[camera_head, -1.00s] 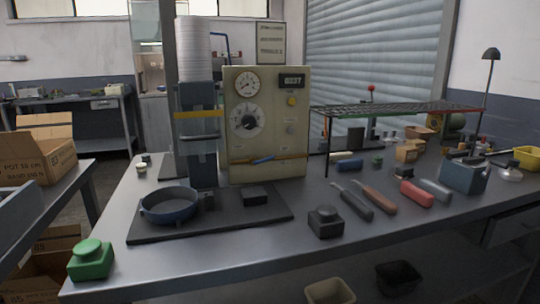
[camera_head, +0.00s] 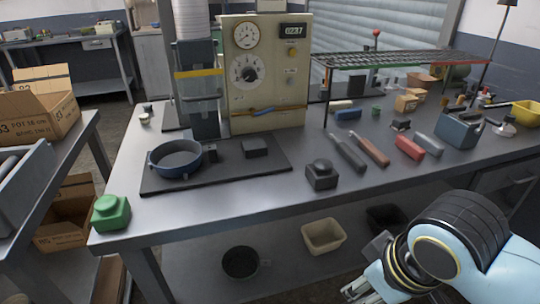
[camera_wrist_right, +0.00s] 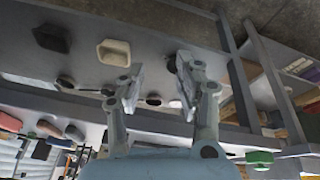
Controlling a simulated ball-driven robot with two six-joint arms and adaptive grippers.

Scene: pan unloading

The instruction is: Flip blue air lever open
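The blue air lever (camera_head: 263,110) is on the lower front of the cream control panel (camera_head: 290,78), beside a yellow-orange line. It lies roughly level, slightly tilted. My right gripper (camera_head: 364,285) is low at the front right in the head view, in front of the bench edge and well away from the lever. In the right wrist view my right gripper (camera_wrist_right: 158,88) is open, with nothing between its fingers. The lever cannot be made out in that view. My left gripper is not in view.
The bench (camera_head: 230,205) holds a blue pan (camera_head: 176,160) on a dark mat (camera_head: 225,178), a black block (camera_head: 321,175), a green button box (camera_head: 110,213) and several hand tools. A wire rack (camera_head: 400,60) stands right of the panel. Bins (camera_head: 323,236) sit below.

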